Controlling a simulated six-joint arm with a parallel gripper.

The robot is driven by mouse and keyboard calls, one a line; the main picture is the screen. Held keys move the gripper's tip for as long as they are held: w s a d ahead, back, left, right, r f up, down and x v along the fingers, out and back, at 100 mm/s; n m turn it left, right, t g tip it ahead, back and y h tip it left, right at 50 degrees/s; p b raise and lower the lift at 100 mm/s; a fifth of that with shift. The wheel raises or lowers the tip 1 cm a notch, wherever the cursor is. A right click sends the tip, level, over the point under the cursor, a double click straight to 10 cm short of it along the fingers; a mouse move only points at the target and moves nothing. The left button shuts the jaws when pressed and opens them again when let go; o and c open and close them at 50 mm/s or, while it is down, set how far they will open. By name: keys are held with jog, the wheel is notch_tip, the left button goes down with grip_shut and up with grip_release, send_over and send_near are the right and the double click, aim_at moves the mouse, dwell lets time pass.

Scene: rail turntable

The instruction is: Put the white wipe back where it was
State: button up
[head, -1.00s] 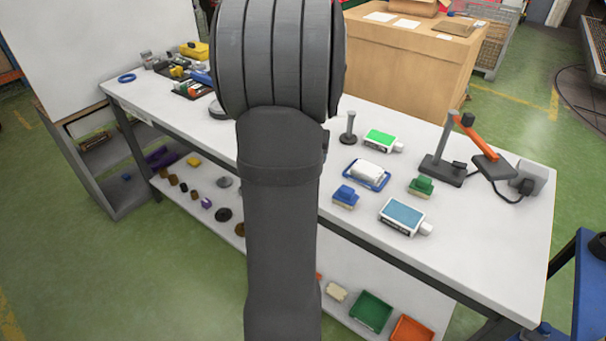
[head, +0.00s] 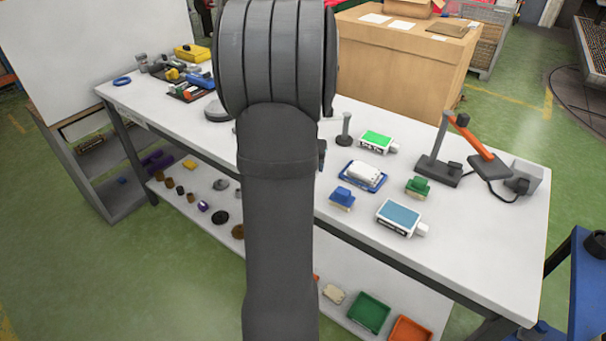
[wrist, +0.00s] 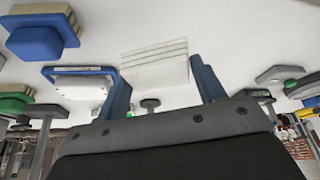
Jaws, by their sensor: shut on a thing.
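The white wipe (wrist: 155,62) shows in the wrist view as a pale, folded block with layered edges. My gripper (wrist: 156,70) has its two dark blue fingers on either side of it and is shut on it. In the head view my own arm hides the gripper and most or all of the wipe. A blue tray (wrist: 48,70) with a white block on it lies beside the gripper in the wrist view. In the head view this blue tray (head: 346,179) lies on the white bench, right of my arm.
On the bench (head: 470,230) stand a blue block (head: 341,197), a green block (head: 417,187), a green-screened device (head: 376,140), a blue-screened device (head: 400,216), a small grey post (head: 345,130) and an orange-armed stand (head: 470,135). Bare bench lies toward the right front edge.

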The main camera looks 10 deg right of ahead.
jog(key=shift+w+a+f, duration=0.4)
jog(key=shift+w+a, duration=0.05)
jog(key=shift+a, duration=0.05)
jog(key=shift+f, duration=2)
jog(key=shift+f, duration=0.1)
jog(key=o, duration=1)
jog(key=shift+c, duration=0.2)
jog(key=v, duration=1.2)
